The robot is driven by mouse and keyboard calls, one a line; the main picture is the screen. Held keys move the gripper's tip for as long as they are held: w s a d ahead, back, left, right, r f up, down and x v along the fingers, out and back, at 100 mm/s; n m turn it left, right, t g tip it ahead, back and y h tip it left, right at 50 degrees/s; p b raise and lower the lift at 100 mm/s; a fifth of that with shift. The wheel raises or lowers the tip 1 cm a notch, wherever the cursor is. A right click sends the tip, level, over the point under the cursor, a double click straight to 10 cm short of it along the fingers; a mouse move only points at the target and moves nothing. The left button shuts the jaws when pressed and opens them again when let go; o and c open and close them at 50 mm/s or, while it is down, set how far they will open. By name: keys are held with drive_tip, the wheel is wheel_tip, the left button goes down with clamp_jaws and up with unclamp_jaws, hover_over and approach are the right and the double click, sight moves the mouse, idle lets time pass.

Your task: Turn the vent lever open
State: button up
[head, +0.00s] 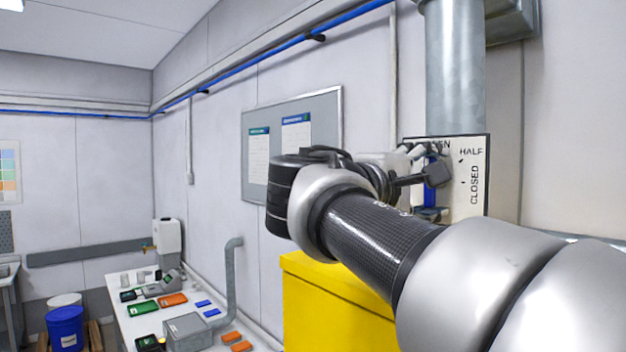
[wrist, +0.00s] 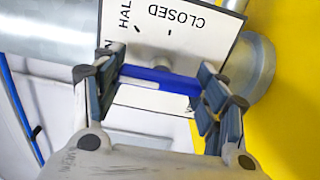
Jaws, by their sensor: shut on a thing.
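The vent lever (wrist: 150,74) is a blue bar with a pale stripe, lying crosswise between my fingers in the wrist view. My gripper (wrist: 155,86) is shut on it, with dark finger pads at both ends of the visible bar. Behind it is a white sign plate (wrist: 190,42), upside down here, with CLOSED and part of HALF readable. In the head view the plate (head: 476,206) is upright, with HALF and CLOSED at right and part of OPEN at the top. My gripper and arm cover much of the lever there, so its exact pointing direction is unclear.
A grey metal duct (head: 455,70) rises above the plate. A yellow cabinet (head: 325,308) stands below my arm. A table (head: 133,325) with boxes and small devices is at lower left. A notice board (head: 333,110) hangs on the wall behind.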

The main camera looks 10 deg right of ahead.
drive_tip(key=o, duration=1.1)
drive_tip(key=v, duration=1.2)
